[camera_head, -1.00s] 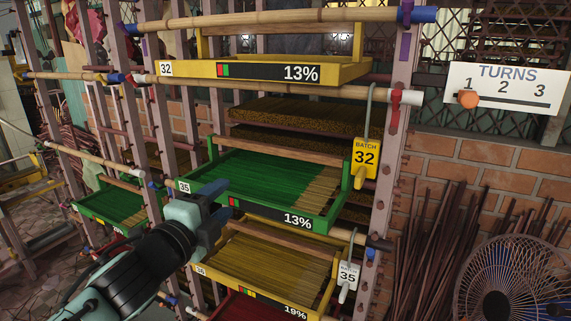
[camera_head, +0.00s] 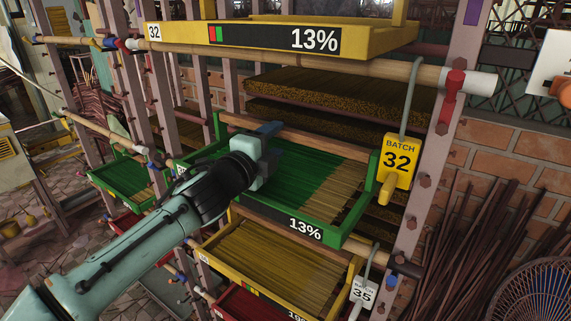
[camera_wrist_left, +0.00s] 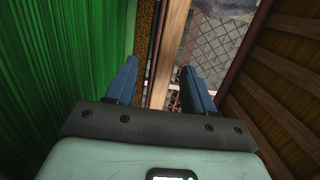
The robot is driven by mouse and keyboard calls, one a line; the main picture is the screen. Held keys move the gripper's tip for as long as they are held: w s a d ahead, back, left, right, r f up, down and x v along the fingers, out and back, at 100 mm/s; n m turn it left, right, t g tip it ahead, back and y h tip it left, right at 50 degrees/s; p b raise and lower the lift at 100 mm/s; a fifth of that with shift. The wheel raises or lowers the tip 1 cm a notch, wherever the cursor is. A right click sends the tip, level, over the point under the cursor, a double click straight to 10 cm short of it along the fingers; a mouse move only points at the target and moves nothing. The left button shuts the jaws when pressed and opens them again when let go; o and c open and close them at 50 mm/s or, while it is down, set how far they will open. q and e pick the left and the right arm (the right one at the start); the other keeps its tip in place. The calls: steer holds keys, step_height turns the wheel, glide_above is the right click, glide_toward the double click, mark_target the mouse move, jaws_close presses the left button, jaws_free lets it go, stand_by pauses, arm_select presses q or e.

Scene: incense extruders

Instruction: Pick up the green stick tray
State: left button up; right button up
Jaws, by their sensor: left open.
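The green stick tray (camera_head: 345,238) sits in the middle of the rack, labelled 13%, with green sticks on its left and tan sticks on its right. A wooden bar (camera_head: 322,145) runs along its back between green posts. My left gripper (camera_head: 270,130) is over the tray's back left part, by this bar, and hides some of the sticks. In the left wrist view, its blue fingers (camera_wrist_left: 157,72) are apart and a tan wooden bar (camera_wrist_left: 170,40) passes between them, below. Green sticks (camera_wrist_left: 60,70) lie to the left. I cannot tell whether the fingers touch the bar. My right gripper is out of view.
A yellow tray (camera_head: 375,42) is above and another yellow tray (camera_head: 225,262) below. A yellow BATCH 32 tag (camera_head: 397,160) hangs at the tray's right, a white 35 tag (camera_head: 363,293) lower. Another green tray (camera_head: 112,178) stands left. Rack posts (camera_head: 435,150) flank the tray.

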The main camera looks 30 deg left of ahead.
mark_target(283, 135)
arm_select(q)
steer(key=w, duration=0.4)
steer(key=w+p, duration=0.1)
steer(key=w, duration=0.1)
steer(key=shift+w+d+r, duration=0.1)
steer(key=shift+d+r, duration=0.15)
steer(key=shift+d, duration=0.05)
steer(key=shift+s, duration=0.25)
steer(key=c, duration=0.4)
steer(key=shift+w+r, duration=0.1)
jaws_close()
